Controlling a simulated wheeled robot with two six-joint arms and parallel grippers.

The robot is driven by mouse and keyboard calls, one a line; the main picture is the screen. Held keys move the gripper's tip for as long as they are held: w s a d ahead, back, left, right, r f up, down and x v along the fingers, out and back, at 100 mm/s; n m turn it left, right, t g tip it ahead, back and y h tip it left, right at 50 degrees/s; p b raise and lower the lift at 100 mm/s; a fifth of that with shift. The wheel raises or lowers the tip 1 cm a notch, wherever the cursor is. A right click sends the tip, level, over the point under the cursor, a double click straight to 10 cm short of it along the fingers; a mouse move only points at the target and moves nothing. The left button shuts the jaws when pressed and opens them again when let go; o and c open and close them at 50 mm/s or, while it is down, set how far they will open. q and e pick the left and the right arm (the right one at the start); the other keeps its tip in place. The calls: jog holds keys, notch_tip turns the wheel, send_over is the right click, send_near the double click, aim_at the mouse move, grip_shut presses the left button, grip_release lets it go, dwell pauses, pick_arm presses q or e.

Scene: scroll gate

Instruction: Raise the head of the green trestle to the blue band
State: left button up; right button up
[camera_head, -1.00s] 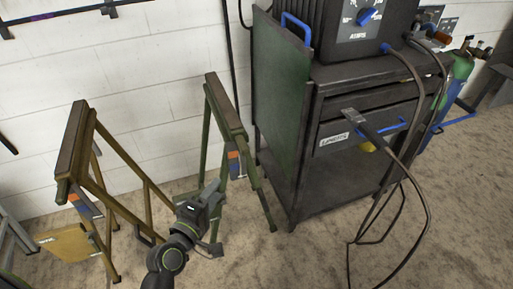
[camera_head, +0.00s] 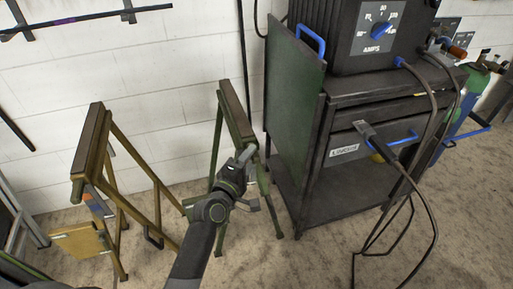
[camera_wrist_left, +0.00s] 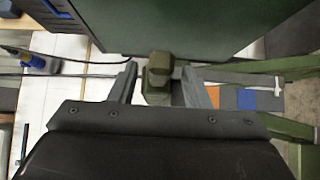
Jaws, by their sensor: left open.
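The green trestle (camera_head: 236,118) stands against the white wall, left of the dark cabinet. Its head is a sloping dark beam on green legs. My left gripper (camera_head: 247,153) is open at the near end of that head. In the left wrist view, the green block-shaped end of the head (camera_wrist_left: 158,78) lies between my two spread fingers; I cannot tell whether they touch it. To the right in that view are a blue band (camera_wrist_left: 246,99) and an orange patch (camera_wrist_left: 277,85). In the head view my gripper and wrist hide the bands. My right gripper is not in view.
A yellow-brown trestle (camera_head: 92,140) stands to the left, with a tan board (camera_head: 80,241) by its foot. The dark cabinet (camera_head: 296,100) with a welder (camera_head: 362,35) is close on the right. Cables (camera_head: 425,190) hang in front of it.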

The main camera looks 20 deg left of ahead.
pick_arm(q)
jog(key=w, duration=0.2)
jog(key=w+d, duration=0.1)
jog(key=w, duration=0.1)
jog(key=shift+w, duration=0.2)
grip_shut()
